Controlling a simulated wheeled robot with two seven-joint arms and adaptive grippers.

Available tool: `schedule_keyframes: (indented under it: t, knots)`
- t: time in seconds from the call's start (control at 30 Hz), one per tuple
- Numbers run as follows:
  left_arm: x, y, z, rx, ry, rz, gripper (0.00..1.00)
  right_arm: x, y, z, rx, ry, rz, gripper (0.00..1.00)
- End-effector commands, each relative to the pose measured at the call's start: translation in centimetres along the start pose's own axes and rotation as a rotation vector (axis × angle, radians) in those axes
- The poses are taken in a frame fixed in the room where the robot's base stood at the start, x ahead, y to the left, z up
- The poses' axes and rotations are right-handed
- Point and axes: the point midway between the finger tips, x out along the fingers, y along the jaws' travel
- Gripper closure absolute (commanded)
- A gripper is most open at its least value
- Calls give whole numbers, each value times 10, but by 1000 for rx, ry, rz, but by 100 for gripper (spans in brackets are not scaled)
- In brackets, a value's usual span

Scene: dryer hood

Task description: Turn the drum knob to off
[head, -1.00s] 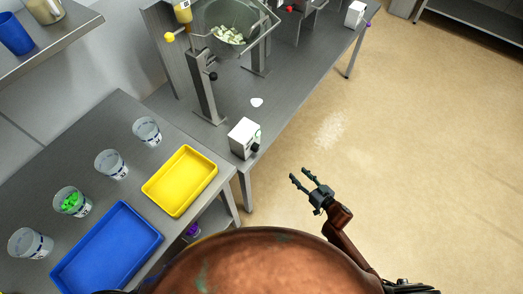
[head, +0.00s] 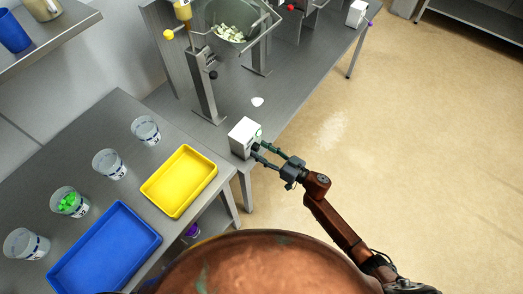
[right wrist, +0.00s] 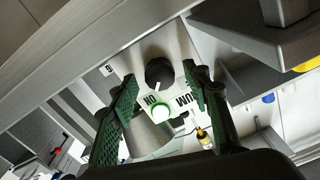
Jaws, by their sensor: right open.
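The drum knob (right wrist: 158,72) is a round black knob with a white mark on the face of a white control box (head: 243,137). In the right wrist view the mark points down toward the letters "ON", beside a green-ringed button (right wrist: 160,110) and a partly hidden label. My right gripper (head: 258,151) is open at the box's front face. In the right wrist view its two fingers (right wrist: 160,78) stand either side of the knob; I cannot tell whether they touch it. In the head view the fingers partly hide the knob. My left gripper is not in view.
The box stands at the front corner of a metal table. Left of it, a second table holds a yellow tray (head: 150,200), a blue tray (head: 73,285) and several clear cups. A metal stand (head: 204,92) rises behind the box. The floor to the right is clear.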

Motion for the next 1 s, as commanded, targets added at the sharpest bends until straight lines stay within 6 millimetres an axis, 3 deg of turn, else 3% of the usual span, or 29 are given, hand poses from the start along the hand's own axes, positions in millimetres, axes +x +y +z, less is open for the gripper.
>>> schedule_keyframes:
  t: [0.3, 0.9, 1.0]
  knots:
    - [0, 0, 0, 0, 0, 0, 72, 3, 0, 0, 0, 0, 1, 57]
    - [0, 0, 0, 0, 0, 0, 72, 2, 0, 0, 0, 0, 1, 98]
    - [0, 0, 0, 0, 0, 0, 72, 2, 0, 0, -2, 0, 1, 98]
